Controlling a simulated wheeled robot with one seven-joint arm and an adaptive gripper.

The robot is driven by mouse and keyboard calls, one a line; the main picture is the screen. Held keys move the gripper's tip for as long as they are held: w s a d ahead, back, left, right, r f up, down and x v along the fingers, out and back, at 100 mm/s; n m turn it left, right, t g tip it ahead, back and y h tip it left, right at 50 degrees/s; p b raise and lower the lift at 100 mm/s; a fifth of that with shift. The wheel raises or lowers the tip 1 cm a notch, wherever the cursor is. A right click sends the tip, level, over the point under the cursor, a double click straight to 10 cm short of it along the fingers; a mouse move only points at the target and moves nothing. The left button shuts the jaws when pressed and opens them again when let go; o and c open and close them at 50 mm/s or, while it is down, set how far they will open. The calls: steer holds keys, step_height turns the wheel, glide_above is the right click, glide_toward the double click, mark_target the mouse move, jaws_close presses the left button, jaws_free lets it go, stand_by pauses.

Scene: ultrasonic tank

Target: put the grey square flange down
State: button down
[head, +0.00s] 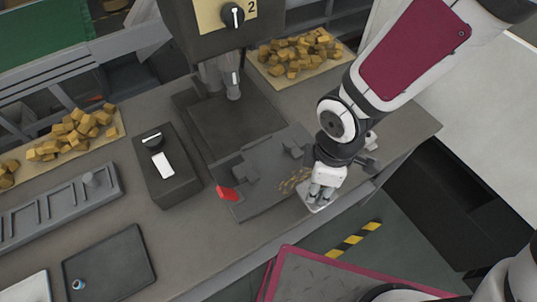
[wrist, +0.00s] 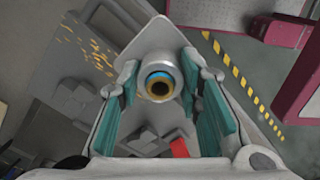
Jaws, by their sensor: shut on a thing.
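My gripper (head: 322,190) is shut on the grey square flange (head: 313,207), near the right front corner of the drill press's base plate. In the wrist view the gripper's teal-lined fingers (wrist: 160,68) stand on both sides of the flange's round hub. The flange (wrist: 142,42) is a light grey plate with rounded corners; its hub shows a blue ring and a brass-coloured bore. It appears held above the bench's front edge; the exact gap below it cannot be told. Part of the plate is hidden by the fingers.
The drill press base (head: 262,198) carries grey blocks, yellow chips and a red handle (head: 228,193). Left are a dark box with a knob (head: 168,185), a slotted rack (head: 50,215) and a dark tray (head: 130,262) with a small blue-white part. Wooden blocks (head: 80,130) lie behind.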

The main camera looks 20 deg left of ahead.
steer(key=shift+w+a+f+b, duration=0.2)
steer(key=shift+w+a+b, duration=0.3)
steer(key=shift+b, duration=0.8)
steer(key=shift+s+a, duration=0.15)
steer(key=w+a, duration=0.2)
steer(key=a, duration=0.1)
steer(key=w+a, duration=0.2)
steer(key=a, duration=0.2)
steer(key=w+a+f+b, duration=0.1)
steer(key=w+a, duration=0.1)
steer(key=a, duration=0.2)
steer(key=shift+w+a, duration=0.15)
steer(key=shift+a, duration=0.05)
steer(key=shift+f, duration=1.8)
steer(key=shift+f, duration=0.2)
steer(key=c, duration=1.2)
jaws_free()
steer(key=shift+o, duration=0.2)
steer(key=shift+r, duration=0.1)
